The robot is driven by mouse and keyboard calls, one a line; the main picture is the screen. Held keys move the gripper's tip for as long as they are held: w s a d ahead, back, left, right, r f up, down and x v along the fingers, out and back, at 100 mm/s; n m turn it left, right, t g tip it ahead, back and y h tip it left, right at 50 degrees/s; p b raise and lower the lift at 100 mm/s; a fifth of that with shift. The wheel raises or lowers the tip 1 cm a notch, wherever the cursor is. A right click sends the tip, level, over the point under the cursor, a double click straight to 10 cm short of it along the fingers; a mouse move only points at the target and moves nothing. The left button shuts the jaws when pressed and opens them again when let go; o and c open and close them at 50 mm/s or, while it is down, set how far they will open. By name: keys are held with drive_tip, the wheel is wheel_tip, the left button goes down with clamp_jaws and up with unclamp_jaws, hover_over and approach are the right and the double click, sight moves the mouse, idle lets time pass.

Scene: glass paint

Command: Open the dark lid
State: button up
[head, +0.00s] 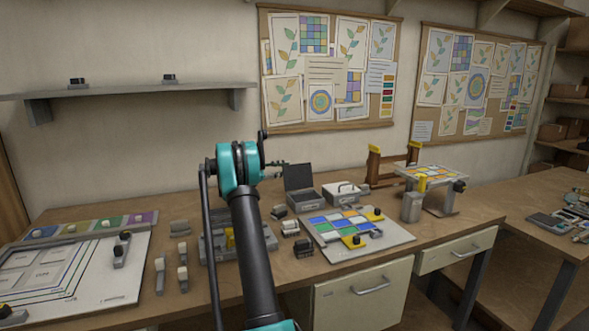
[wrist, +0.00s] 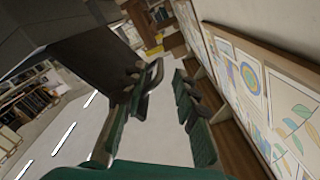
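The dark lid (head: 299,177) stands raised, about upright, at the back of a small grey box (head: 305,200) in the head view. The box's inside looks dark. In the wrist view a large dark panel (wrist: 85,55), which looks like the lid, fills the upper left. My gripper (head: 281,163) is just left of the lid's upper edge in the head view, partly hidden by my arm. In the wrist view my gripper (wrist: 168,80) has its two fingers apart with nothing between them. The left finger is close to the panel; I cannot tell whether it touches.
A light box with a handle (head: 343,191) stands right of the grey box. A board of coloured glass tiles (head: 400,240) lies in front. A grey tray (head: 213,256) sits partly behind my arm. Pinned boards (head: 330,129) hang on the wall behind.

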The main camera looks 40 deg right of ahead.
sight(294, 166)
drive_tip(key=shift+x, duration=2.45)
drive_tip(key=c, duration=0.6)
clamp_jaws()
drive_tip(key=shift+r, duration=0.15)
